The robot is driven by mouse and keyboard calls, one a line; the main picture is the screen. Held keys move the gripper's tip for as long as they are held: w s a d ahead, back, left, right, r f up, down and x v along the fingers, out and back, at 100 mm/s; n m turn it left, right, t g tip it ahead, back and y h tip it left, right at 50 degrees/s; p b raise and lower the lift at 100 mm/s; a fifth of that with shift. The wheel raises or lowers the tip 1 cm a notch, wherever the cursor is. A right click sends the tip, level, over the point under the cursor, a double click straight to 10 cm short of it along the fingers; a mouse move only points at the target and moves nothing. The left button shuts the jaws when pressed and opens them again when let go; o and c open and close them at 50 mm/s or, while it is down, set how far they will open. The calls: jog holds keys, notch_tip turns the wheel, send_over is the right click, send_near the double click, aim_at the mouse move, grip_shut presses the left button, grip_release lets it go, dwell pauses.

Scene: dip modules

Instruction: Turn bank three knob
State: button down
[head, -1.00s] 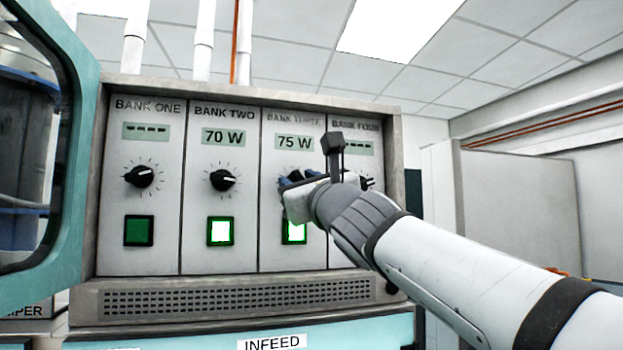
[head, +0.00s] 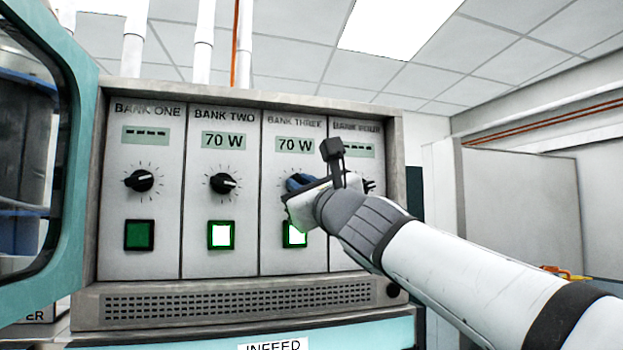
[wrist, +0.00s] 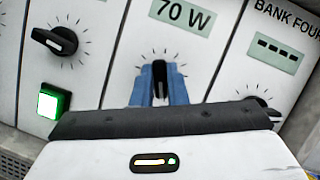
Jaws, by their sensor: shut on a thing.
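The bank three knob (wrist: 159,77) is black and sits between the blue fingers of my gripper (wrist: 159,92) in the wrist view. The fingers are shut on it. In the head view my gripper (head: 299,183) hides most of this knob. The bank three display (head: 295,145) reads 70 W, and it also reads 70 W in the wrist view (wrist: 183,16). The green button (head: 293,234) under the knob is lit and partly covered by my gripper.
The bank two knob (head: 223,183) is at left, under a display (head: 223,140) reading 70 W, with a lit button (head: 221,234). Bank one's display (head: 146,135) shows dashes and its button (head: 139,235) is dark. The bank four knob (head: 368,186) is close on the right.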

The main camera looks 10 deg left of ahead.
jog(key=shift+n+g+y+p, duration=0.3)
jog(key=shift+n+g+p, duration=0.35)
jog(key=shift+n, duration=0.75)
jog(key=c, duration=1.4)
grip_release()
jog(key=shift+c, duration=0.2)
jog(key=shift+s, duration=0.1)
jog(key=b+v, duration=0.3)
jog(key=v, duration=0.4)
jog(key=shift+s+d, duration=0.25)
jog(key=shift+d, duration=0.05)
jog(key=shift+f, duration=0.15)
